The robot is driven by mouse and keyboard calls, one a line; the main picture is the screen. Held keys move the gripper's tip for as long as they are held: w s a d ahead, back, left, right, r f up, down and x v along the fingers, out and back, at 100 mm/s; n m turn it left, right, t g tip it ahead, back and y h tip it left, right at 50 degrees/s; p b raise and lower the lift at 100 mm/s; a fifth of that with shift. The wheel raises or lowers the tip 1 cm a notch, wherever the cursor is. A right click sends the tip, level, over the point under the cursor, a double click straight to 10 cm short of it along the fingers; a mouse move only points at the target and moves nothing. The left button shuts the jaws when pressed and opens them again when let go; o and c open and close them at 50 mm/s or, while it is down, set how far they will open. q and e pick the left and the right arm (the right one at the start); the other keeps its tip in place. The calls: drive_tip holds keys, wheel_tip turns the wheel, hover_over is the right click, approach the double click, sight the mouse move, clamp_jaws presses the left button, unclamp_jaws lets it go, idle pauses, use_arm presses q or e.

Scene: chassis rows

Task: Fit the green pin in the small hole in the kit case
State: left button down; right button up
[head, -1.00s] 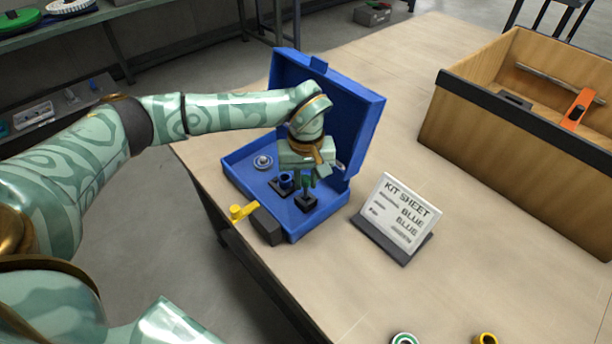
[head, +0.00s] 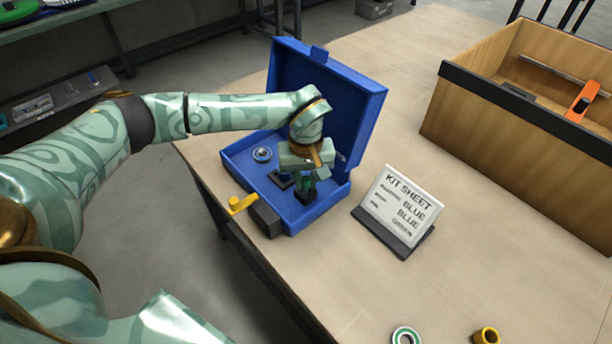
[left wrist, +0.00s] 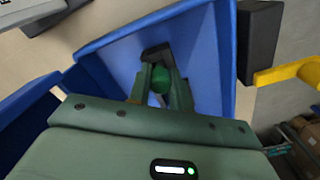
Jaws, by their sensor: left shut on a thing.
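The kit case (head: 345,95) is blue, with its lid open, on the table. My left gripper (head: 305,188) points down inside it, above a small black block (head: 306,198) at the front right of the tray. In the left wrist view, the gripper (left wrist: 161,88) is shut on the green pin (left wrist: 161,78), whose rounded end shows between the fingers. The black block (left wrist: 155,53) lies right beyond the pin. The small hole is hidden, and I cannot tell whether the pin's tip is in it. My right gripper is not in view.
A second black block (head: 279,180) and a round blue piece (head: 262,154) sit in the case. A yellow handle (head: 240,204) on a dark block stands against its front.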

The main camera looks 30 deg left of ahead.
use_arm(q)
drive_tip(key=c, duration=1.2)
unclamp_jaws()
wheel_tip(320, 180, up, 16)
drive_tip(key=p, duration=0.5)
drive_tip(key=shift+r, duration=0.15)
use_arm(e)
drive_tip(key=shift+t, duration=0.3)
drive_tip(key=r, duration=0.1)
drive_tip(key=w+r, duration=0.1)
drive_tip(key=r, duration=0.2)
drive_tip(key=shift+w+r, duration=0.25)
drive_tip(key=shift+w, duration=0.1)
